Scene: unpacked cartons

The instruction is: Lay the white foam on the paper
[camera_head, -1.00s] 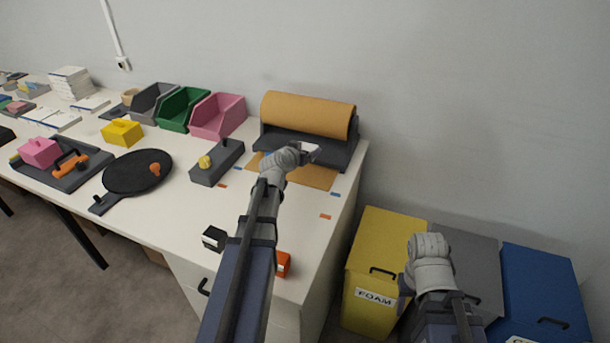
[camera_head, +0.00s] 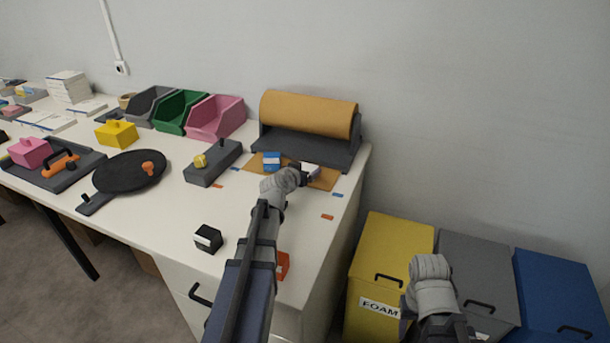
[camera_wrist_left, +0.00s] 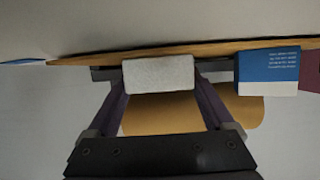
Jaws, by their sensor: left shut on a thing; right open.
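The white foam (camera_head: 310,170) is a small pale block at the tip of my left gripper (camera_head: 303,176), which is shut on it. In the left wrist view the foam (camera_wrist_left: 158,74) sits between the two fingers (camera_wrist_left: 158,90). The brown paper (camera_head: 325,182) lies flat on the table in front of the roll, and its sheet (camera_wrist_left: 85,58) shows edge-on behind the foam. The foam is over or at the paper; I cannot tell if they touch. My right gripper (camera_head: 432,285) is over the bins, open, its fingertips mostly hidden.
A blue and white box (camera_head: 272,161) lies on the paper, left of the foam. The paper roll holder (camera_head: 300,146) stands behind. A grey block with a yellow knob (camera_head: 213,165) is left. Yellow (camera_head: 398,245), grey (camera_head: 480,265) and blue (camera_head: 555,285) bins stand right.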

